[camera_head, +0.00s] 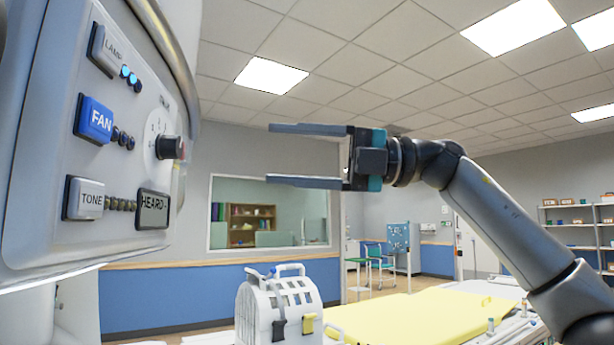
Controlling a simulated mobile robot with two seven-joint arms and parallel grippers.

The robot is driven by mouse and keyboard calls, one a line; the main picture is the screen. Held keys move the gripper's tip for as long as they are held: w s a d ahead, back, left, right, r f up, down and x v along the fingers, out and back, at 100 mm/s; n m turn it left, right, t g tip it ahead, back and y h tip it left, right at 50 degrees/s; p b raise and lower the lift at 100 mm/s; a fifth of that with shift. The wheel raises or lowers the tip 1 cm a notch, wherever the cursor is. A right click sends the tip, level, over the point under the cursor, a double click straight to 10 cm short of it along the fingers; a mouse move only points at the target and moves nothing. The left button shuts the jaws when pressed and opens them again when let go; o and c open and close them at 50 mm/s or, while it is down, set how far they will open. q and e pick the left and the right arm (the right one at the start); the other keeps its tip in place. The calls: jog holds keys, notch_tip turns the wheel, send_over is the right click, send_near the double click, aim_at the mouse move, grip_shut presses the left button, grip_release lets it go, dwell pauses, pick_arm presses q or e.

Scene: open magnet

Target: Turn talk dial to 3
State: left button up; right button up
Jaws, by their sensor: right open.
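The talk dial (170,148) is a dark knob with a reddish end on a pale round scale, at the right side of the grey control panel (60,235) on the left. The label above it and its scale marks are too small and slanted to read. My right gripper (268,155) is open and empty, its two long fingers pointing left toward the dial. It appears apart from the dial, with a gap between them in the picture. My left gripper is not in view.
The panel also carries a LAMP button (116,50), a blue FAN button (95,119), a TONE button (85,199) and a small display (153,209) reading "HEARD". Below stand a white coil-like device (280,308) and a yellow-padded table (430,318).

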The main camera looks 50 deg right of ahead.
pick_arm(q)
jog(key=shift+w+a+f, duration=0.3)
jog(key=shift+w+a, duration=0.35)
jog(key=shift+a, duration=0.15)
pick_arm(e)
jog(key=shift+v, duration=1.1)
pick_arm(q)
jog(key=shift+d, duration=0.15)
